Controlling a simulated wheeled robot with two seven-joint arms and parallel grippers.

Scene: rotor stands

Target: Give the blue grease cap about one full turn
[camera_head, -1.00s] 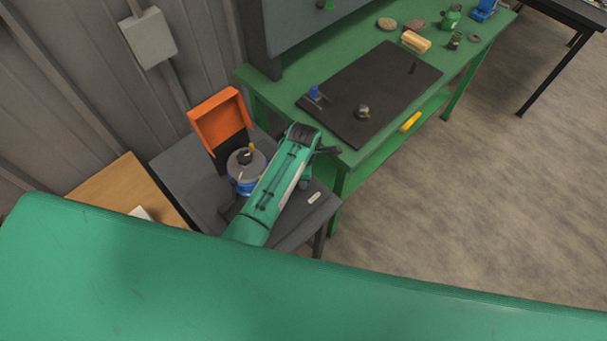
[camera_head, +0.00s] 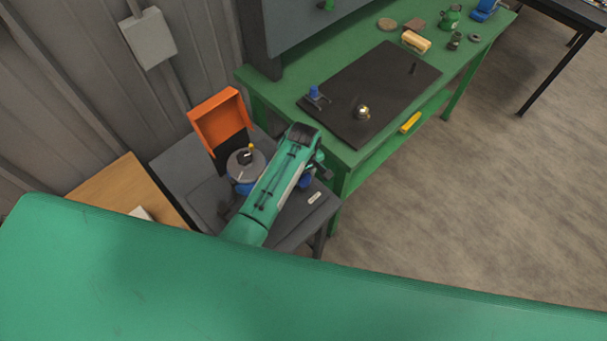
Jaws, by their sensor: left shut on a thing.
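My left arm reaches over the dark stool, and my left gripper (camera_head: 318,165) is at its far end, partly hidden by the arm. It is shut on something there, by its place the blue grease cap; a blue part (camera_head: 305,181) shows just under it. The contact itself is hidden. Left of the arm, a round grey-topped unit (camera_head: 240,167) with a black knob, a yellow tip and blue below stands on the stool. Another small blue-topped piece (camera_head: 313,91) stands on the black mat, apart from the gripper. My right gripper is not in view.
An open orange box (camera_head: 220,115) stands behind the grey-topped unit. The floor at right is clear.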

